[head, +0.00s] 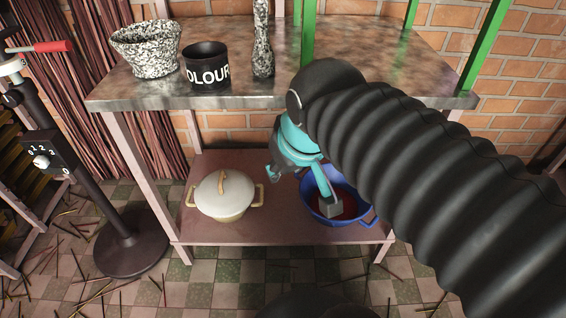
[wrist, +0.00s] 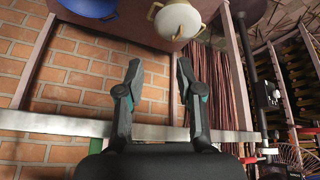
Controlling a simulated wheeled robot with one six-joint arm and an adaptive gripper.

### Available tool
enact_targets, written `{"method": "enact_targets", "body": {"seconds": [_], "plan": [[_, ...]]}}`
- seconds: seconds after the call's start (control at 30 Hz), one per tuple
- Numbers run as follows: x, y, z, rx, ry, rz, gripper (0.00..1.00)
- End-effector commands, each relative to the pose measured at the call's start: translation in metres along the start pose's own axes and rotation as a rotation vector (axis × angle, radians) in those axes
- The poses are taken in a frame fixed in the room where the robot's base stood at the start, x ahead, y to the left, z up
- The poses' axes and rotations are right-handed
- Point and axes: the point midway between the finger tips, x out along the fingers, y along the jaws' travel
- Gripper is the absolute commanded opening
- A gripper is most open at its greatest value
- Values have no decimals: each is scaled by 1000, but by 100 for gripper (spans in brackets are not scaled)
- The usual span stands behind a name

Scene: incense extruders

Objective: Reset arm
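My gripper (head: 303,190) hangs in front of the table in the head view, at the end of my black ribbed arm. Its teal and dark fingers are spread apart with nothing between them. One finger overlaps the blue bowl in the picture; I cannot tell whether it touches. In the wrist view, the gripper (wrist: 159,67) is also open and empty, with brick wall and the table frame behind it.
The table (head: 130,100) carries a speckled mortar (head: 146,52), a black labelled pot (head: 207,70) and a speckled pestle (head: 262,45). Its lower shelf (head: 275,234) holds a lidded cream pot (head: 224,197) and a blue bowl (head: 369,212). A black stand (head: 95,195) is at left.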

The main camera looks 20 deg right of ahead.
Motion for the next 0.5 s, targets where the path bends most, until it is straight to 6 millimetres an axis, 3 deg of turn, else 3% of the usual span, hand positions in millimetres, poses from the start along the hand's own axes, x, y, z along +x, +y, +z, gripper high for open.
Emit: {"method": "enact_targets", "body": {"seconds": [0.1,0.2,0.5], "plan": [[13,1,30,100,5,7,36],[19,2,40,141,8,9,36],[20,2,42,149,6,9,36]]}}
